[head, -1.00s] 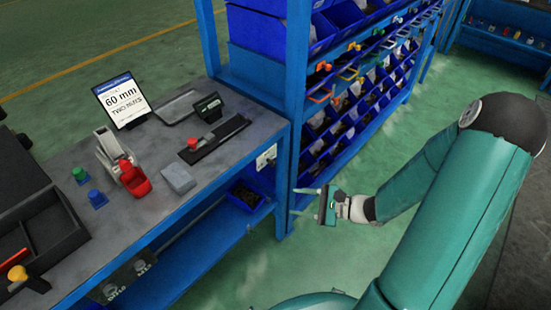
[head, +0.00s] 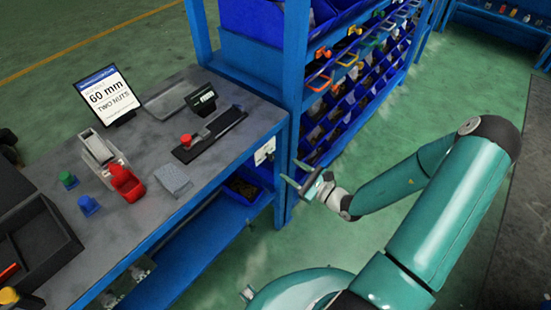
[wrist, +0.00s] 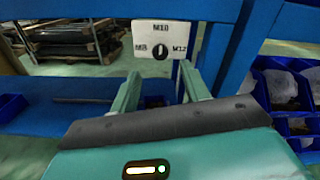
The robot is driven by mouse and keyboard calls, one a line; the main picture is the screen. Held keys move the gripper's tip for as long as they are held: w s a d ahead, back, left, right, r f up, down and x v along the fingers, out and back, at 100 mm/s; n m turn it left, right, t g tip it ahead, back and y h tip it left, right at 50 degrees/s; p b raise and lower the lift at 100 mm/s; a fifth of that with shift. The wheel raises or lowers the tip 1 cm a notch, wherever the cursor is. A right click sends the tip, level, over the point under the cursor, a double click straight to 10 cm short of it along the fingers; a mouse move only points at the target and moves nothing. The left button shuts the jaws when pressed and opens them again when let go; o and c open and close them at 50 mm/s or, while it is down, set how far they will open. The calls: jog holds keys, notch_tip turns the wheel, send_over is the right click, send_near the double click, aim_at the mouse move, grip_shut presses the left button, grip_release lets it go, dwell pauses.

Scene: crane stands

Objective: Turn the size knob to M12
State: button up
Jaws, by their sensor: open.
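The size knob (wrist: 161,52) is a small dark round knob on a white plate (wrist: 160,39) in the wrist view. The plate is marked M8 at left, M10 at top and M12 at right. A pale mark on the knob looks upright, towards M10, but it is small. In the head view the plate (head: 264,151) is on the bench's right end, its markings unreadable. My gripper (wrist: 158,78) is open and empty, its fingers spread below and in front of the knob, apart from it. In the head view my gripper (head: 290,171) is just right of the plate.
A blue rack post (head: 294,110) stands close beside the plate, with shelves of blue bins (head: 335,110) behind it. A blue bin (head: 245,187) sits under the bench top. Green floor is open at right.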

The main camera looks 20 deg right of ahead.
aim_at(273, 158)
jog(key=x, duration=0.7)
jog(key=shift+w+a, duration=0.1)
jog(key=shift+w, duration=0.05)
jog(key=c, duration=1)
